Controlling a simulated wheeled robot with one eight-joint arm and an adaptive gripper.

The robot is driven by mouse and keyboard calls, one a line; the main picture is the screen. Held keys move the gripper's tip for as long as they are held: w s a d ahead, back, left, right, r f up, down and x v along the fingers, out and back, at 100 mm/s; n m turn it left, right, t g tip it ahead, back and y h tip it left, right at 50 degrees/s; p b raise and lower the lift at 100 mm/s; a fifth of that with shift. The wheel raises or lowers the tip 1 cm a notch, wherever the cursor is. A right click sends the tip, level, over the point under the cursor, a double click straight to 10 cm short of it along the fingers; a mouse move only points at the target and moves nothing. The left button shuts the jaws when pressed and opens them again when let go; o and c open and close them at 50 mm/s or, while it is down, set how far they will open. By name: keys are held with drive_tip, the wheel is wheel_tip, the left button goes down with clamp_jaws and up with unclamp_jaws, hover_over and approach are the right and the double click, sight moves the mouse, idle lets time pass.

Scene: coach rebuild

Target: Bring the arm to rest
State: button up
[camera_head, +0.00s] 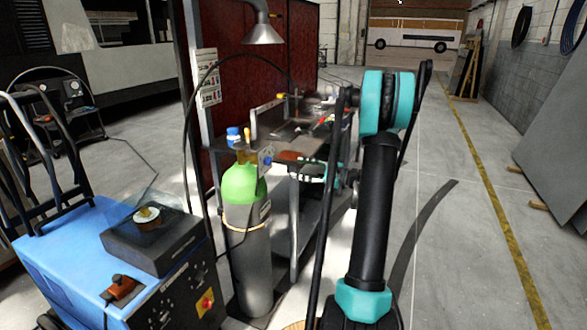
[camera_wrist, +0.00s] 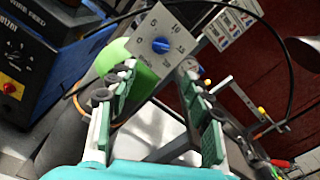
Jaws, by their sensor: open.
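My arm (camera_head: 373,210), black with teal joints, rises at the right of centre in the head view and bends over toward the workbench. My gripper (camera_wrist: 158,75) shows in the wrist view with its two green-padded fingers spread apart and nothing held between them. Beyond the fingertips is a grey dial plate (camera_wrist: 172,22) with a blue knob, apparently clear of the fingers, though the gap is hard to judge. In the head view the dial plate (camera_head: 266,157) sits by the top of a green-shouldered gas cylinder (camera_head: 248,245). The gripper is partly hidden there, beside the bench.
A blue welding machine (camera_head: 75,262) with a black box on top stands at the left. A cluttered metal workbench (camera_head: 318,148) stands behind the cylinder, under an extraction hood (camera_head: 263,33). A black cable hangs near the cylinder. The floor right of my arm (camera_head: 450,250) is clear.

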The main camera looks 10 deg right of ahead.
drive_tip(key=shift+d, duration=0.1)
drive_tip(key=s+a+f+n+g+h, duration=0.35)
drive_tip(key=s+a, duration=0.25)
drive_tip(key=s, duration=0.2)
drive_tip(key=s+a+f+n+g+h, duration=0.2)
drive_tip(key=s+a+n+h, duration=0.1)
drive_tip(key=s+a+n, duration=0.3)
drive_tip(key=s+d+f+n+h, duration=0.2)
drive_tip(key=s+n, duration=0.1)
drive_tip(key=s, duration=0.4)
drive_tip(key=s+d+f+n+h, duration=0.2)
drive_tip(key=s+f+n+h, duration=0.1)
drive_tip(key=s, duration=0.4)
drive_tip(key=s+d+f+n+h, duration=0.2)
drive_tip(key=s+n+h, duration=0.1)
drive_tip(key=s, duration=0.3)
drive_tip(key=shift+s+d+f+n+g, duration=0.15)
drive_tip(key=shift+s+n+g, duration=0.2)
drive_tip(key=shift+s+g, duration=0.1)
drive_tip(key=shift+w, duration=0.1)
drive_tip(key=shift+c, duration=0.2)
